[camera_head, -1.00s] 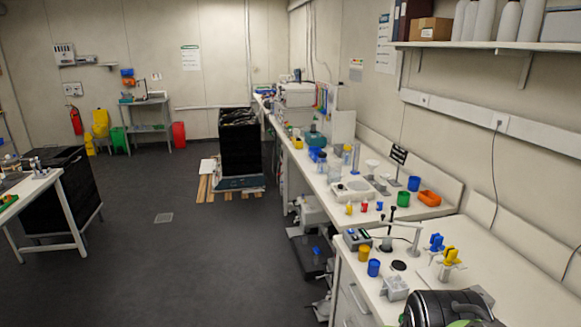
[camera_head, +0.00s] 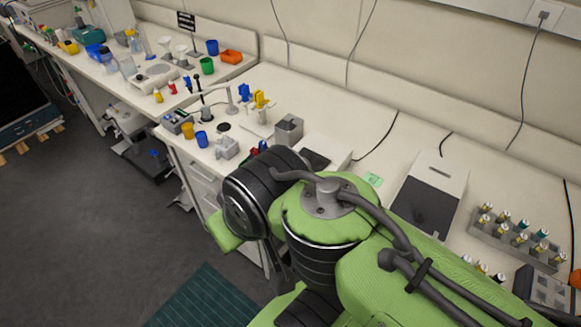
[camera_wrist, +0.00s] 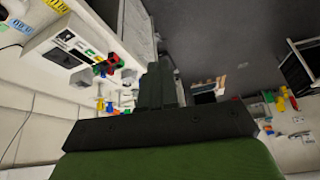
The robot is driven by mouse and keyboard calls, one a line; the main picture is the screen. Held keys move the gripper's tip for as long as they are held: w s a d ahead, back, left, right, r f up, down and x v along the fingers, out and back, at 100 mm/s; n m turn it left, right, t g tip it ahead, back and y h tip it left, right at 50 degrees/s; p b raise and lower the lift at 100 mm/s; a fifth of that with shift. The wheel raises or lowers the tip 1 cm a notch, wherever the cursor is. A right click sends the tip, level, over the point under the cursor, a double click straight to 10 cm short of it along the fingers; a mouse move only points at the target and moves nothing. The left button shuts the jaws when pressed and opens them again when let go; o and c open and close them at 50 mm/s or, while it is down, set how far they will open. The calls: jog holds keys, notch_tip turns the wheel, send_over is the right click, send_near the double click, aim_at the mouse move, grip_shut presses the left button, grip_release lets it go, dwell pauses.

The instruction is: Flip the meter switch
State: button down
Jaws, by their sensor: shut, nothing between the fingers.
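A small grey-blue box that looks like the meter (camera_head: 178,122) stands at the front edge of the bench in the head view, left of centre, with a dark probe stand beside it. Its switch is too small to make out. My gripper (camera_wrist: 161,84) shows in the wrist view with its two dark fingers together, shut and empty, touching nothing. In the head view my green arm fills the lower middle and the gripper itself is hidden. In the wrist view a white box with a dark display (camera_wrist: 64,56) lies at upper left; I cannot tell whether it is the meter.
Yellow (camera_head: 187,130) and blue (camera_head: 202,139) cups stand beside the meter, with a grey block (camera_head: 227,147) to their right. A vial rack (camera_head: 515,238) and a flat device (camera_head: 427,195) occupy the right bench. Open floor (camera_head: 90,200) lies at left.

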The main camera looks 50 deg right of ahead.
jog(key=w+d+f+m+g+h, duration=0.1)
jog(key=w+d+f+m+g, duration=0.1)
jog(key=w+d+m, duration=0.4)
jog(key=w+d+f+m+g+h, duration=0.15)
jog(key=d+m, duration=0.25)
jog(key=d, duration=0.5)
jog(key=d+f+m+g, duration=0.1)
jog(key=d+f+m, duration=0.4)
jog(key=d, duration=0.6)
jog(key=shift+s+m+g+y, duration=0.25)
jog(key=shift+m+g+y, duration=0.05)
jog(key=shift+g+y, duration=0.05)
jog(key=shift+f, duration=0.1)
jog(key=d+f, duration=0.1)
jog(key=f, duration=0.3)
jog(key=f+b, duration=0.1)
jog(key=f, duration=0.4)
jog(key=d+f, duration=0.1)
jog(key=f, duration=0.3)
jog(key=shift+w+d+f, duration=0.15)
jog(key=shift+d+f, duration=0.2)
jog(key=shift+f, duration=0.05)
